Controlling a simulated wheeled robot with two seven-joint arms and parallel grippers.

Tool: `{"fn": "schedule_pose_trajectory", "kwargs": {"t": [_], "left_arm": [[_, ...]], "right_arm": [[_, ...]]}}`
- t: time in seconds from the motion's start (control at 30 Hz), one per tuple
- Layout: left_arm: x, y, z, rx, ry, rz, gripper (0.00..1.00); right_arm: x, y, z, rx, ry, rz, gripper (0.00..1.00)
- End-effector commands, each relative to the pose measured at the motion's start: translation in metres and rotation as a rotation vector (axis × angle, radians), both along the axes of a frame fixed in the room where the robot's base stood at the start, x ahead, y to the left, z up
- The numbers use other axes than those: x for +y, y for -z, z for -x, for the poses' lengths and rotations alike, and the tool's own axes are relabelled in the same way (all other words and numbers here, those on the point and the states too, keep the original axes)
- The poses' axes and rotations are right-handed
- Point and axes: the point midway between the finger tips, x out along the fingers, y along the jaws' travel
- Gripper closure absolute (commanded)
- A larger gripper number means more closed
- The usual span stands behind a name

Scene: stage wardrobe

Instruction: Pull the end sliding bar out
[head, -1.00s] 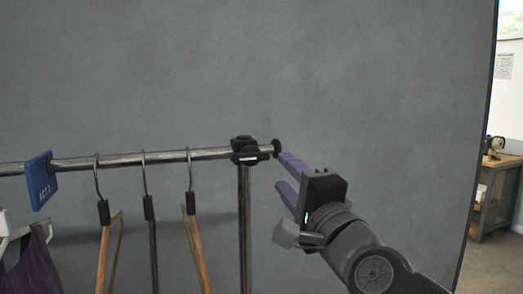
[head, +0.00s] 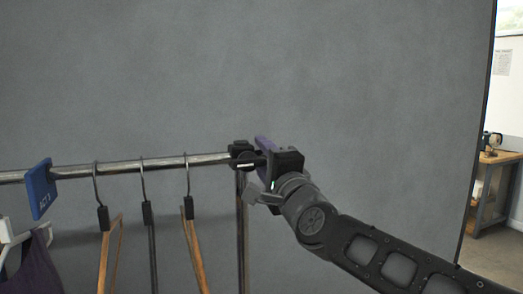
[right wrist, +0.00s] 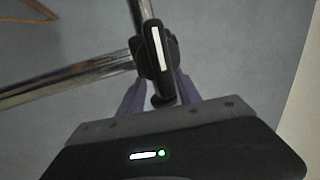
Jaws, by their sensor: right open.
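The clothes rack's chrome rail (head: 130,166) runs across the left half of the head view and ends at a black clamp (head: 240,153) on the upright post (head: 242,225). The end sliding bar's dark tip is mostly hidden by my right gripper (head: 263,157) in the head view. In the right wrist view, its dark round end knob (right wrist: 163,99) lies between the two purple fingers of my right gripper (right wrist: 158,90), one on each side. The fingers are open; I cannot tell whether either touches the knob. My left gripper is not in view.
Several hangers (head: 193,240) and a blue tag (head: 40,188) hang on the rail, with dark clothing (head: 28,268) at far left. A grey backdrop (head: 350,90) stands behind. A wooden workbench (head: 497,158) is at far right.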

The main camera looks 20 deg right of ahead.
Motion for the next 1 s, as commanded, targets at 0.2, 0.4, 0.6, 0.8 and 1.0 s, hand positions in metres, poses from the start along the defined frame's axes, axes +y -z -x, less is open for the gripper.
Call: {"fn": "schedule_pose_trajectory", "kwargs": {"t": [0.2,0.4,0.6,0.8,1.0], "left_arm": [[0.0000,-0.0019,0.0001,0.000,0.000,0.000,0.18],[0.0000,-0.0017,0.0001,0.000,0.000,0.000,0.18],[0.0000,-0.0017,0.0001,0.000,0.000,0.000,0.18],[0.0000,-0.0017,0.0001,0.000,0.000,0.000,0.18],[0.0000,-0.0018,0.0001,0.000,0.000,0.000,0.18]], "right_arm": [[-0.0006,-0.0014,-0.0081,0.000,0.000,0.001,0.59],[-0.0005,-0.0012,-0.0078,0.000,0.000,0.001,0.61],[-0.0003,-0.0010,-0.0077,0.000,0.000,0.000,0.77],[-0.0003,-0.0010,-0.0076,0.000,0.000,0.000,0.94],[-0.0002,-0.0010,-0.0076,0.000,-0.001,0.000,1.00]]}}
